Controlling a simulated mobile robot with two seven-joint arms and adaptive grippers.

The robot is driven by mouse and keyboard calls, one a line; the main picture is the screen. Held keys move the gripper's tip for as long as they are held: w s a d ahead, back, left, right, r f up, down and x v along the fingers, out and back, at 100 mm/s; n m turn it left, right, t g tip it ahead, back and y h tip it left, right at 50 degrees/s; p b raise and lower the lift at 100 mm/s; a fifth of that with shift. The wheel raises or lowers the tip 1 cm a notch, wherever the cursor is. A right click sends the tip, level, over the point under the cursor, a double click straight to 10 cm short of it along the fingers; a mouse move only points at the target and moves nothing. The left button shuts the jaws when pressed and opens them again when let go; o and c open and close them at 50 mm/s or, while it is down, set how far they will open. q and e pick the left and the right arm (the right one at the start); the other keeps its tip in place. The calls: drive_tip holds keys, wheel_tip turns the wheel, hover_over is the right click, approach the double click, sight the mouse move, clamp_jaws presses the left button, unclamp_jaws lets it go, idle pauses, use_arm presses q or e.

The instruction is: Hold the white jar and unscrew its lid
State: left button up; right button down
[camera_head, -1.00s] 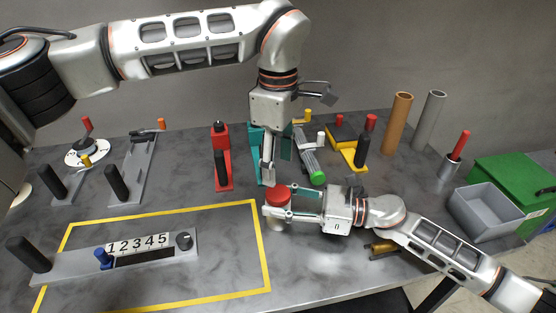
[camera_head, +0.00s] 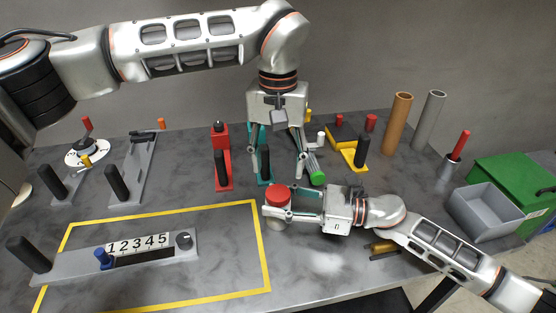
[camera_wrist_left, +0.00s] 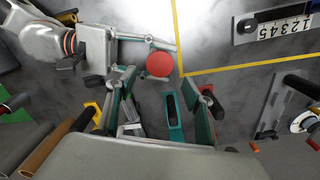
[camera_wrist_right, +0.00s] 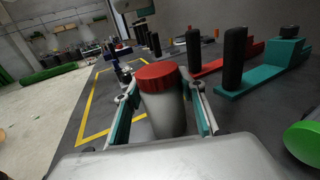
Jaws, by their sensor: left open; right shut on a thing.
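The white jar (camera_head: 277,221) with its red lid (camera_head: 277,195) is upright at the table, right of the yellow outlined area. My right gripper (camera_head: 284,205) is shut on the jar body from the right, one finger on each side. The right wrist view shows the jar (camera_wrist_right: 164,115) between the fingers with the lid (camera_wrist_right: 158,76) above them. My left gripper (camera_head: 277,172) points down, open and empty, its fingers spread left and right, above and behind the lid. In the left wrist view the lid (camera_wrist_left: 159,64) lies just beyond the fingertips. The lid looks seated on the jar.
A red stand (camera_head: 222,172) and a teal stand (camera_head: 264,170) are close behind the jar. A green-capped cylinder (camera_head: 316,177) lies to their right. A counter board (camera_head: 140,250) sits inside the yellow outline. A grey bin (camera_head: 487,213) is at far right.

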sight(278, 192)
use_arm(q)
drive_tip(key=shift+f, duration=3.85)
drive_tip(key=c, duration=1.1)
drive_tip(key=n, duration=0.3)
drive_tip(key=o, duration=1.2)
